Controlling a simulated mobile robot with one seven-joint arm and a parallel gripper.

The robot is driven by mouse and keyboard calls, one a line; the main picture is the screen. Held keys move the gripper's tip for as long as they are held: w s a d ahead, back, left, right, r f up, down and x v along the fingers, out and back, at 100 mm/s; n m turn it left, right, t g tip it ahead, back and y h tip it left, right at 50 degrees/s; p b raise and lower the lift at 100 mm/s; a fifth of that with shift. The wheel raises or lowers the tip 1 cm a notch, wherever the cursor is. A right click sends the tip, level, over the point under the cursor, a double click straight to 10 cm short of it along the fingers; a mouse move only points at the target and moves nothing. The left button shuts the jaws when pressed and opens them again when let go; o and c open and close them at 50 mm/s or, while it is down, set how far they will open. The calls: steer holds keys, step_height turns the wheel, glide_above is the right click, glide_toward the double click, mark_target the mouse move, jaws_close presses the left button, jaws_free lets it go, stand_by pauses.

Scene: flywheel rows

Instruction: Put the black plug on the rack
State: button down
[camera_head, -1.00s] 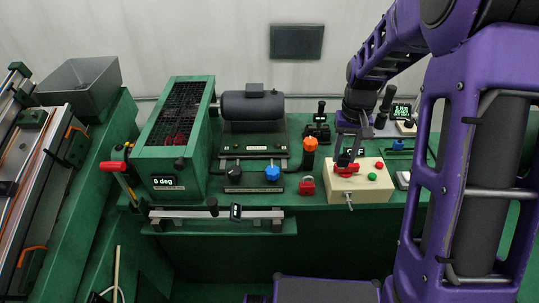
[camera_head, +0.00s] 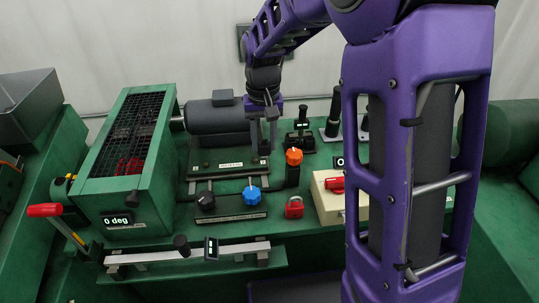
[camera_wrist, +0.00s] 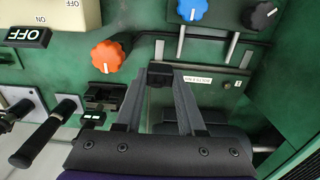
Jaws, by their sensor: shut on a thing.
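I cannot tell for sure which thing is the rack. A low black holder (camera_wrist: 103,98) stands beside the orange knob, left of my gripper in the wrist view.
An orange knob (camera_head: 294,157), blue knob (camera_head: 252,195) and black knob (camera_head: 205,201) stand nearby. A red padlock (camera_head: 294,208) and cream switch box (camera_head: 328,200) are right. The caged green box (camera_head: 130,150) is left.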

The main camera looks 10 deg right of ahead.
steer(key=shift+w, duration=0.3)
steer(key=b, duration=0.2)
glide_above(264, 181)
step_height(264, 181, down, 10)
steer(key=shift+s, duration=0.1)
steer(key=shift+f, duration=0.1)
steer(key=c, duration=0.5)
jaws_free()
